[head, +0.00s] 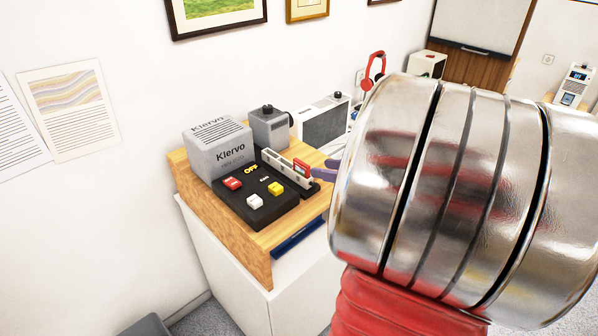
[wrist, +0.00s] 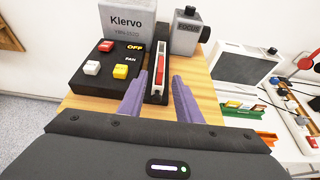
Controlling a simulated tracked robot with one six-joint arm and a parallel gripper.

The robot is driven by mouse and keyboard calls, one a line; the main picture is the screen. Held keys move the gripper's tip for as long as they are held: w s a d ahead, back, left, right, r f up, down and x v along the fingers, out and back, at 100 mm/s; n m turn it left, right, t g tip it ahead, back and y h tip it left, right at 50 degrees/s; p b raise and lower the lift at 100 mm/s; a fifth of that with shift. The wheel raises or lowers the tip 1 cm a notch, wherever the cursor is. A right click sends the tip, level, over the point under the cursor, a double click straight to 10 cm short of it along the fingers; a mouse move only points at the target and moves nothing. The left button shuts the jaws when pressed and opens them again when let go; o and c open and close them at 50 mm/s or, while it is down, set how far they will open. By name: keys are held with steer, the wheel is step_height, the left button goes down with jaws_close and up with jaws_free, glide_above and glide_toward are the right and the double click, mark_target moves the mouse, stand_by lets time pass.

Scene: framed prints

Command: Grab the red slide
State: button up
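The red slide (wrist: 160,68) is a thin upright red strip set against a pale plate in a narrow black holder (wrist: 157,96). In the head view the red slide (head: 302,167) shows at the right end of the pale plate, beside the black button panel. My gripper (wrist: 158,86) has two purple fingers spread apart, one on each side of the holder, with nothing between them that I can see gripped. In the head view only a bit of purple finger shows near the holder; my arm hides the rest.
The black panel (wrist: 105,85) carries red, white and yellow buttons, left of the holder. A grey Klervo box (head: 218,147) and a grey focus unit (head: 270,126) stand behind on the wooden top. A white-framed device (wrist: 245,64) is at right.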

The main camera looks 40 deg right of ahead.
mark_target(307, 166)
steer(key=shift+x, duration=2.55)
steer(key=shift+x, duration=2.6)
steer(key=shift+d, duration=0.1)
steer(key=shift+c, duration=0.2)
jaws_close()
